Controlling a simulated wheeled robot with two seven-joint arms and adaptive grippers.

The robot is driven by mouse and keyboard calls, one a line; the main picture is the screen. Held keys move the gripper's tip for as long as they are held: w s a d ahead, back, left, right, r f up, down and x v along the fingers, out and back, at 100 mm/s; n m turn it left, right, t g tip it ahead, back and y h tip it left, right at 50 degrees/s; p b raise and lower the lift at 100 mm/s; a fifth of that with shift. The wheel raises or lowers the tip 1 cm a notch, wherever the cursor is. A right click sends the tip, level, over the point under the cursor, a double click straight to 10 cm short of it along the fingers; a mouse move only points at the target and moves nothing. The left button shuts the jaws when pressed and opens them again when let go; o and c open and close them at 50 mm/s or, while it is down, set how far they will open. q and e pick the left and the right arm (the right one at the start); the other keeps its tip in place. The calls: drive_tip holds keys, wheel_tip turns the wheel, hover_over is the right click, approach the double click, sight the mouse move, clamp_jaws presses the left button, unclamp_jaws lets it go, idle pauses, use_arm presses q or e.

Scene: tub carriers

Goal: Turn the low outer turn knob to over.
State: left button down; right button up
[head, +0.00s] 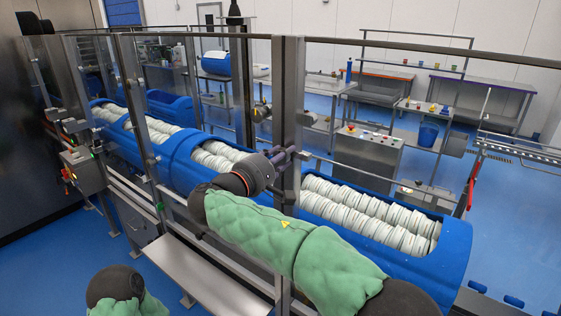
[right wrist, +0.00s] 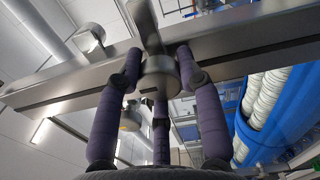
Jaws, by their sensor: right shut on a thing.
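The grey metal turn knob (right wrist: 160,78) sits between my right gripper's purple fingers in the right wrist view, with a flat bar-like piece (right wrist: 149,28) rising beyond it. My right gripper (right wrist: 158,60) is shut on this knob, with fingers on both sides and one behind. In the head view, my right gripper (head: 290,156) is at the steel post (head: 289,90) of the glass guard. The knob is hidden there by the gripper, and I cannot read its setting. My left gripper is out of view.
Blue tubs (head: 452,252) filled with white rolls run behind the guard rails. A grey fitting (head: 260,112) sits higher, beside the post. A control box (head: 83,170) is at the left, and a steel step (head: 200,275) is below. A button console (head: 368,150) stands behind the tubs.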

drive_tip(key=shift+d+r, duration=0.1)
drive_tip(key=shift+r, duration=0.1)
drive_tip(key=o, duration=1.1)
drive_tip(key=shift+o, duration=0.2)
drive_tip(key=shift+s+d+f, duration=0.1)
drive_tip(key=shift+s+a, duration=0.1)
drive_tip(key=shift+a, duration=0.15)
drive_tip(key=v, duration=1.1)
drive_tip(key=shift+s, duration=0.3)
drive_tip(key=shift+w+a+f, duration=0.1)
drive_tip(key=shift+f, duration=0.05)
